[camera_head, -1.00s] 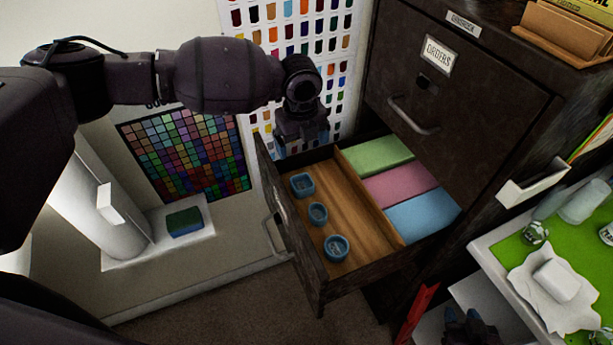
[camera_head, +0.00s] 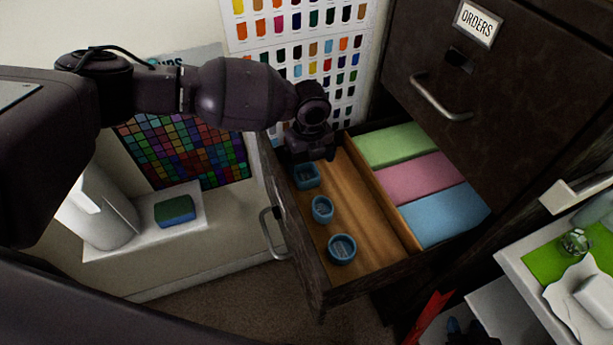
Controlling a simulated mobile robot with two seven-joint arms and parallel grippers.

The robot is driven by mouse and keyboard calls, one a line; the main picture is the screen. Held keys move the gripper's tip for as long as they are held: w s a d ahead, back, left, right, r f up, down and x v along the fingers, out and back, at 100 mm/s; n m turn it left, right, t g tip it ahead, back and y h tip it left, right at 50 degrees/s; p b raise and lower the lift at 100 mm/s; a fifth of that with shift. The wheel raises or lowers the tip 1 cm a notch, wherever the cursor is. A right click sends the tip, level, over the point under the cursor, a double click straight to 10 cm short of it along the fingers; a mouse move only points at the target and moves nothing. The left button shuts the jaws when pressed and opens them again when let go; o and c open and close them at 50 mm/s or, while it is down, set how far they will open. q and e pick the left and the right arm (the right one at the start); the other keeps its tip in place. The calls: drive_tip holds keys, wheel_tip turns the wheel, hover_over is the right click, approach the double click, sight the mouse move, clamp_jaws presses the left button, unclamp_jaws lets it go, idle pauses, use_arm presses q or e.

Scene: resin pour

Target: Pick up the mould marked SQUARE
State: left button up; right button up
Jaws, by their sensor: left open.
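Three small blue moulds sit in a row along the left side of the open drawer (camera_head: 375,236). The far mould (camera_head: 306,177) looks squarish, the middle mould (camera_head: 322,209) roundish, and the near mould (camera_head: 342,249) round. Any marks on them are too small to read. My left gripper (camera_head: 312,158) points down over the far end of the drawer, just above and behind the far mould, and partly overlaps it in the picture. It is open and holds nothing that I can see. My right gripper is not in view.
Green, pink (camera_head: 419,179) and blue blocks fill the drawer's right compartment behind a wooden divider. The cabinet front marked ORDERS (camera_head: 478,24) and its handle overhang the right side. A sponge (camera_head: 175,210) lies on a white ledge at left. A worktable with a green mat (camera_head: 553,262) is at right.

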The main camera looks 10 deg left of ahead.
sight(307, 179)
use_arm(q)
drive_tip(key=shift+s+a+f, duration=0.1)
drive_tip(key=shift+a+f, duration=0.05)
drive_tip(key=shift+f, duration=1.2)
drive_tip(key=shift+s+a+f, duration=0.1)
drive_tip(key=shift+f, duration=1.25)
drive_tip(key=shift+c, duration=0.2)
drive_tip(key=shift+r, duration=0.1)
drive_tip(key=c, duration=1)
